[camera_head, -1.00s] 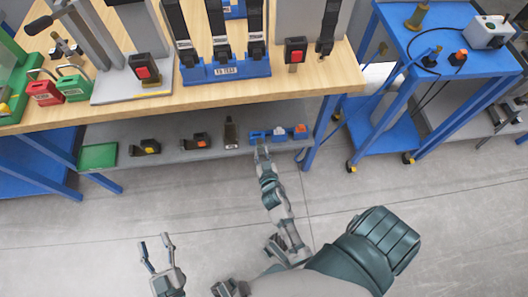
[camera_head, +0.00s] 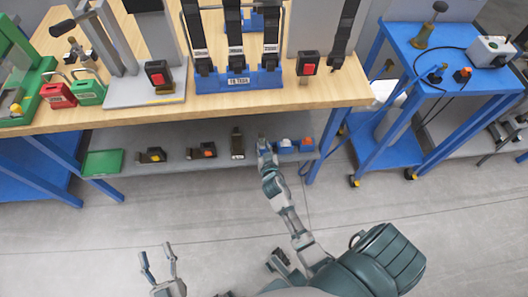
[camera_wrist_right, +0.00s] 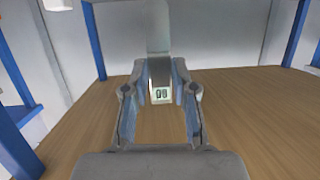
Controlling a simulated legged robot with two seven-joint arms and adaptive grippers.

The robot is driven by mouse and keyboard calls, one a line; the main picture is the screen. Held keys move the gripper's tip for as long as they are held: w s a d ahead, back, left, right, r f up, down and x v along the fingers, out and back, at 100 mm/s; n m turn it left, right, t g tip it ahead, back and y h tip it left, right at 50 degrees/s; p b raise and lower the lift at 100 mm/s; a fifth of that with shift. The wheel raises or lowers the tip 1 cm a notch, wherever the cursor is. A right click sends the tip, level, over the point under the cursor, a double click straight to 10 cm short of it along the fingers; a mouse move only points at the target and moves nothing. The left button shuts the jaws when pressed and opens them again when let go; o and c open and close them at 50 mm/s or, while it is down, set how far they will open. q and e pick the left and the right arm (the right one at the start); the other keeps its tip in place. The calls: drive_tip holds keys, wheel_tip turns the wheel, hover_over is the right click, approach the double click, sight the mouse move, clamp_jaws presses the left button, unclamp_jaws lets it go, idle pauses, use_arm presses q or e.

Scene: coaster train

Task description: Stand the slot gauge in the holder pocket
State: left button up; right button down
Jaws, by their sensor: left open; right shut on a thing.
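My right gripper (camera_head: 264,146) is at the lower shelf, in front of the left end of the blue holder (camera_head: 287,150). In the right wrist view my right gripper (camera_wrist_right: 160,100) is shut on a grey metal piece (camera_wrist_right: 158,35), likely the slot gauge, which stands up between the fingers. A small pale label with dark marks shows low on it. The gripper hides the holder's left end, so I cannot tell whether the gauge is in a pocket. My left gripper (camera_head: 158,262) is open and empty above the floor.
The lower shelf (camera_head: 190,137) also bears a green tray (camera_head: 103,163), two black pieces with yellow and orange parts, and a dark upright block (camera_head: 237,144). The wooden bench top (camera_head: 210,112) is above. A blue cart (camera_head: 455,57) stands to the right.

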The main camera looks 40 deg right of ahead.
sight(263, 144)
drive_tip(key=shift+w+d+f+b, duration=0.9)
drive_tip(key=shift+w+d+f, duration=0.15)
drive_tip(key=shift+f, duration=0.05)
drive_tip(key=shift+a, duration=0.2)
drive_tip(key=shift+d+f, duration=0.2)
drive_tip(key=shift+d, duration=0.2)
drive_tip(key=shift+s+a+r, duration=0.1)
drive_tip(key=shift+a, duration=0.2)
use_arm(q)
drive_tip(key=r+t, duration=0.1)
drive_tip(key=s+r+t, duration=0.1)
drive_tip(key=r, duration=0.1)
drive_tip(key=s+d+r+t, duration=0.1)
drive_tip(key=t, duration=0.1)
drive_tip(key=shift+r+n, duration=0.25)
drive_tip(key=shift+n, duration=0.05)
